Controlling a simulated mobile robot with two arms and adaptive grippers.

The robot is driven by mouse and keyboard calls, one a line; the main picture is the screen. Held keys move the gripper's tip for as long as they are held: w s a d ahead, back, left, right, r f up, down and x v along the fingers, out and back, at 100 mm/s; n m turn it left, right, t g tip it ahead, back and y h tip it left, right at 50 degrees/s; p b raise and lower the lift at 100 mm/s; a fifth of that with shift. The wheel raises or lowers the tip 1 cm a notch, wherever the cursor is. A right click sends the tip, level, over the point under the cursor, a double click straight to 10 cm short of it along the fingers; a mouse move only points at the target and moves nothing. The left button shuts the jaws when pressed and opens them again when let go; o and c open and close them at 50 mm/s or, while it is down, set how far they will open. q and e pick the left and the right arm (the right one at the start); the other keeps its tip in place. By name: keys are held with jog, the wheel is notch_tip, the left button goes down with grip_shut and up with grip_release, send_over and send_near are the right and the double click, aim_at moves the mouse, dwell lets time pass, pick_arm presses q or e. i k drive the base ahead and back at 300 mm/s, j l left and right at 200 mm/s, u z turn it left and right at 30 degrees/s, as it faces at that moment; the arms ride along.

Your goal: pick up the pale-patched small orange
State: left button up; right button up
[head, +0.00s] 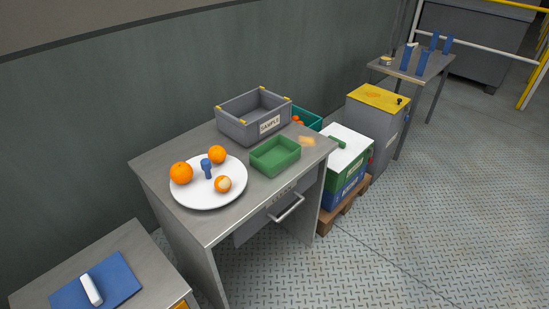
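The pale-patched small orange (223,184) lies on a round white plate (208,201), near the plate's front right. A pale patch shows on its side facing me. A larger plain orange (181,173) sits at the plate's left, and another small plain orange (217,154) sits at its back. A blue upright piece (206,168) stands at the plate's middle, between the oranges. The plate rests on a grey metal table (218,227). Neither of my grippers is in the head view.
A green tray (275,156) stands right of the plate, and a grey crate labelled SAMPLE (237,127) behind it. A teal bin (309,118) is beyond. A drawer handle (287,209) juts from the table's front. A lower table (143,270) with a blue mat is at front left.

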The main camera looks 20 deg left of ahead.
aim_at(222, 184)
jog(key=i+l+u, duration=0.15)
jog(key=u, duration=0.35)
jog(key=i+l+u, duration=0.1)
jog(key=l+u, duration=0.35)
